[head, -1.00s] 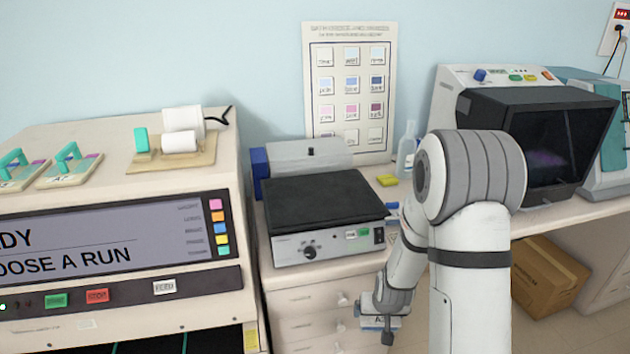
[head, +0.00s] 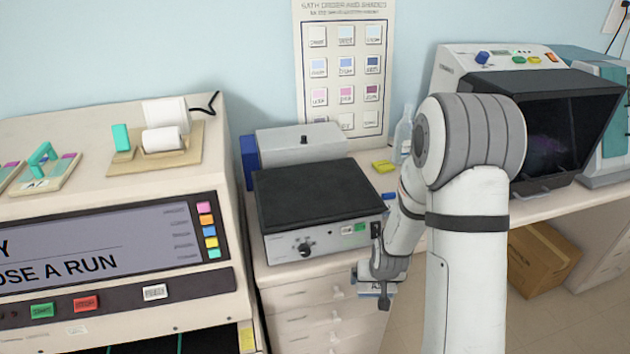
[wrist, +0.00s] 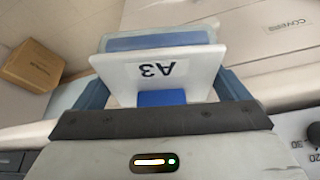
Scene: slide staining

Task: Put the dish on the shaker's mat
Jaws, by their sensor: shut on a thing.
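The dish (wrist: 160,72), pale with a label reading A3 upside down and a bluish part beyond it, is held between the fingers of my gripper (wrist: 162,95) in the wrist view. In the head view my gripper (head: 380,280) is low, in front of the bench drawers, and only a little of the dish shows there. The shaker (head: 318,210) stands on the bench to the left of and above my gripper. Its dark mat (head: 315,192) is flat and bare. The dish is apart from the shaker.
A large stainer with a screen (head: 110,245) stands left of the shaker. A grey box (head: 300,143) is behind the shaker. A yellow block (head: 384,167) and a clear bottle (head: 403,132) are to its right. A cardboard box (head: 545,260) is on the floor.

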